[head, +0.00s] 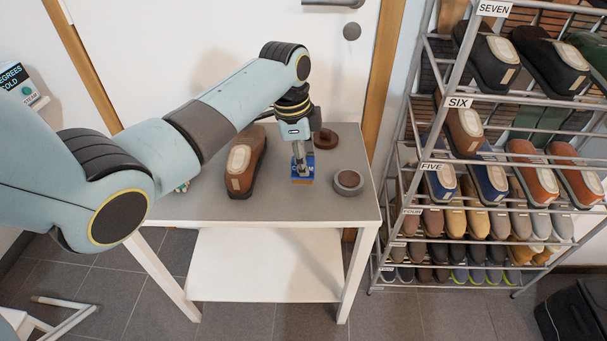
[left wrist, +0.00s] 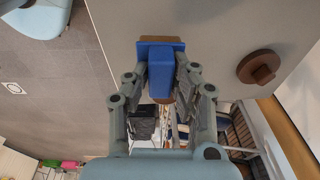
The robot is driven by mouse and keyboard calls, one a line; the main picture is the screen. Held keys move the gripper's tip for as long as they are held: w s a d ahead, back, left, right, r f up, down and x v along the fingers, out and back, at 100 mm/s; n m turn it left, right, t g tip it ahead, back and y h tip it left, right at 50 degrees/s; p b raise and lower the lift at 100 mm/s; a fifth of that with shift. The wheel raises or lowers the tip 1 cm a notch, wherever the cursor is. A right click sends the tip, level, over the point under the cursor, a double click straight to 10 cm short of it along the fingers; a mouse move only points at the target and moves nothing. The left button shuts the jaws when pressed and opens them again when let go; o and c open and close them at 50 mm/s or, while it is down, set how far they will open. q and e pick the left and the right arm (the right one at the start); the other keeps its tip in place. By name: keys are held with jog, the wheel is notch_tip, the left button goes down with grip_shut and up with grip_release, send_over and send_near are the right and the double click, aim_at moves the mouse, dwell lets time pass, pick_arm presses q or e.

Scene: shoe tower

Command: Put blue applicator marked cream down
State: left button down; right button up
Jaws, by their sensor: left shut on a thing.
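The blue applicator (head: 302,170) has a brown lower edge and partly hidden white lettering. My left gripper (head: 299,148) points down from above and is shut on it over the grey tabletop (head: 215,205). In the left wrist view the blue applicator (left wrist: 162,66) sits between the two fingers of the left gripper (left wrist: 162,88), with brown showing at its ends. It is at or very near table height; I cannot tell whether it touches. My right gripper is in neither view.
A brown shoe (head: 241,168) stands left of the applicator. A round grey-rimmed tin (head: 348,182) is close on its right, and a brown round piece (head: 325,139) lies behind. A tall shoe rack (head: 447,104) stands right of the table. The front of the tabletop is clear.

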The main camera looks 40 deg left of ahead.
aim_at(295, 161)
pick_arm(q)
notch_tip(295, 161, down, 4)
jog(key=shift+r, duration=0.1)
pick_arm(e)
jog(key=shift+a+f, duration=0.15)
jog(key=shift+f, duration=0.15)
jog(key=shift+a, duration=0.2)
pick_arm(q)
jog(key=c, duration=1.1)
grip_release()
jog(key=shift+r, duration=0.15)
jog(key=r, duration=0.4)
jog(key=s+r+p, duration=0.1)
jog(key=r, duration=0.2)
jog(key=a+r, duration=0.1)
jog(key=r, duration=0.3)
jog(key=shift+s+a+r, duration=0.1)
jog(key=shift+s+r, duration=0.05)
jog(key=shift+r, duration=0.2)
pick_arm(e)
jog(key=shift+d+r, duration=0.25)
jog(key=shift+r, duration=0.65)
